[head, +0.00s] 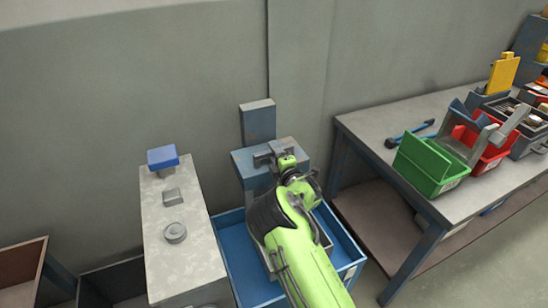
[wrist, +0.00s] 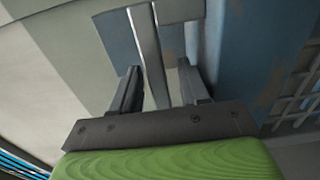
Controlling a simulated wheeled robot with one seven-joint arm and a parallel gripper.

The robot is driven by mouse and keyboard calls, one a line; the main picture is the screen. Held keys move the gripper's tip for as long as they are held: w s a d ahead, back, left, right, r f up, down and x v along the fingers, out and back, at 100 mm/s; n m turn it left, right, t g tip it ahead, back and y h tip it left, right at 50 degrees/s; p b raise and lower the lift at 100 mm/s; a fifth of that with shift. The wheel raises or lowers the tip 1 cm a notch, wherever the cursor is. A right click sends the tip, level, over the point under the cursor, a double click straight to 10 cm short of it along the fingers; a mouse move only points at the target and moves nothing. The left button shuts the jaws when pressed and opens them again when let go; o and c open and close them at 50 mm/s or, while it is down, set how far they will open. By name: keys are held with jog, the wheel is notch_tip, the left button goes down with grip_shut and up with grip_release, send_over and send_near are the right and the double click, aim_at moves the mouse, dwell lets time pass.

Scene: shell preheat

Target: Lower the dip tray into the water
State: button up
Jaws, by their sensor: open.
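My gripper (head: 266,158) is at the front of a blue-grey block with an upright post (head: 258,122), at the end of my green arm. In the wrist view my gripper (wrist: 159,68) has its two dark fingers apart. A narrow grey bar (wrist: 146,45) runs between them, with gaps showing at the sides; I cannot tell if either finger touches it. A blue-walled tank (head: 229,262) stands below, partly hidden by my arm. I cannot clearly make out the dip tray or the water; the bar may be part of the tray.
A narrow grey stand (head: 180,245) to the left has a blue-topped block (head: 162,157) and small grey parts. A workbench (head: 375,125) at right holds a green bin (head: 425,170), a red bin (head: 490,148) and tools. Open boxes (head: 110,285) stand at lower left.

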jog(key=shift+w+a+r, duration=0.15)
jog(key=shift+w, duration=0.2)
grip_shut()
